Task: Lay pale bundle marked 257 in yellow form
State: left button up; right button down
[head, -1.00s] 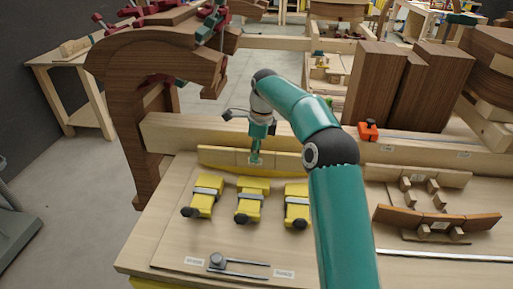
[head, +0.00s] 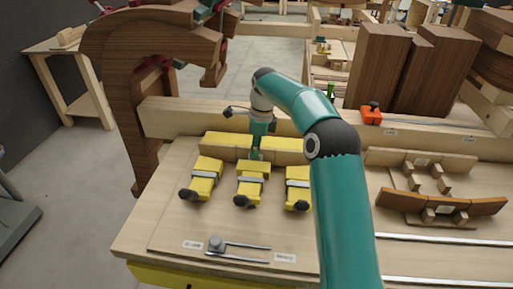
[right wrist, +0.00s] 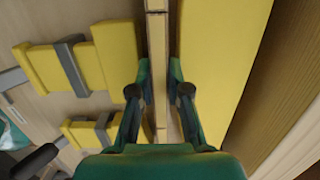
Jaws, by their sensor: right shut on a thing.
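My right gripper (head: 257,156) is shut on a pale strip-like bundle (right wrist: 157,60), which shows layered between its fingers in the right wrist view (right wrist: 160,95). The bundle lies between the long yellow form (right wrist: 232,55) on the right and yellow clamp blocks (right wrist: 118,50) on the left, with narrow gaps at its sides. In the head view the yellow form (head: 287,144) stands along the back beam, and the bundle (head: 236,154) is in front of it, partly hidden by my gripper. I cannot read its mark. My left gripper is not seen.
Yellow clamps with black knobs (head: 203,178) stand in a row close in front of the form. A brown curved bundle (head: 440,206) rests on blocks at the right. A metal tool (head: 235,246) lies at the board's front. An orange item (head: 371,116) stands near dark blocks.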

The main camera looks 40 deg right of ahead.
jog(key=shift+f, duration=0.2)
dwell(0.3)
jog(key=c, duration=1.1)
grip_release()
jog(key=shift+o, duration=0.2)
